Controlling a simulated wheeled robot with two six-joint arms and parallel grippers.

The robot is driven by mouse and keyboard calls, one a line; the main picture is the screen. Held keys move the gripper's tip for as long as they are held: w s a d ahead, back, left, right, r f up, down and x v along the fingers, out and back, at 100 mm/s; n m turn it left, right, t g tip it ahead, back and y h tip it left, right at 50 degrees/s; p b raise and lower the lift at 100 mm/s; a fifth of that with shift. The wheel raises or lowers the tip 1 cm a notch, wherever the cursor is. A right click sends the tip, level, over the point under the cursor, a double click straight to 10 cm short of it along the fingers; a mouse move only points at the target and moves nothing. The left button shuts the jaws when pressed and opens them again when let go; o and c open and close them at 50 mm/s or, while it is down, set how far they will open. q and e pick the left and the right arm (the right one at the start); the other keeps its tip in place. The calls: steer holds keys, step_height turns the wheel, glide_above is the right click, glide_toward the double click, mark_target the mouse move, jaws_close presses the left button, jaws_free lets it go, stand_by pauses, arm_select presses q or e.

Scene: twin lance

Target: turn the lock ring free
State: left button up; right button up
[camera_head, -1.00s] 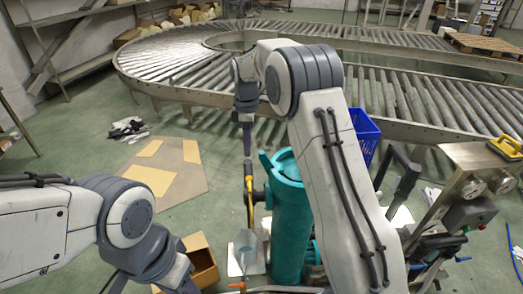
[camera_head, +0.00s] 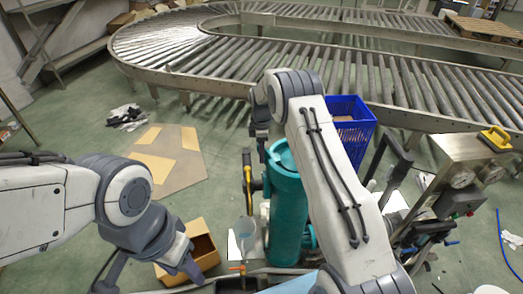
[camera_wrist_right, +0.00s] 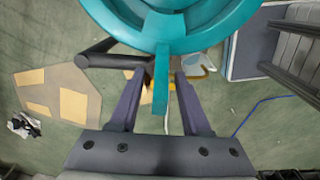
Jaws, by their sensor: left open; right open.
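A teal cylinder (camera_head: 288,220) stands upright in front of me in the head view, partly hidden by my right arm. In the right wrist view its round teal top, apparently the lock ring (camera_wrist_right: 218,30), fills the upper middle, with a teal tab (camera_wrist_right: 161,88) sticking out toward my right gripper (camera_wrist_right: 157,78). That gripper is open, one finger on each side of the tab, with gaps showing. In the head view its fingers are mostly hidden beside the cylinder's top. My left gripper (camera_head: 148,275) is open and empty at the lower left, away from the cylinder.
A blue crate (camera_head: 350,128) stands behind the cylinder. A cardboard box (camera_head: 200,250) sits on the floor between my left gripper and the cylinder. A metal panel with gauges (camera_head: 458,160) stands at the right. A roller conveyor (camera_head: 390,85) curves across the back.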

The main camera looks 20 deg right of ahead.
steer(key=shift+f, duration=0.15)
jaws_close()
stand_by(1.4)
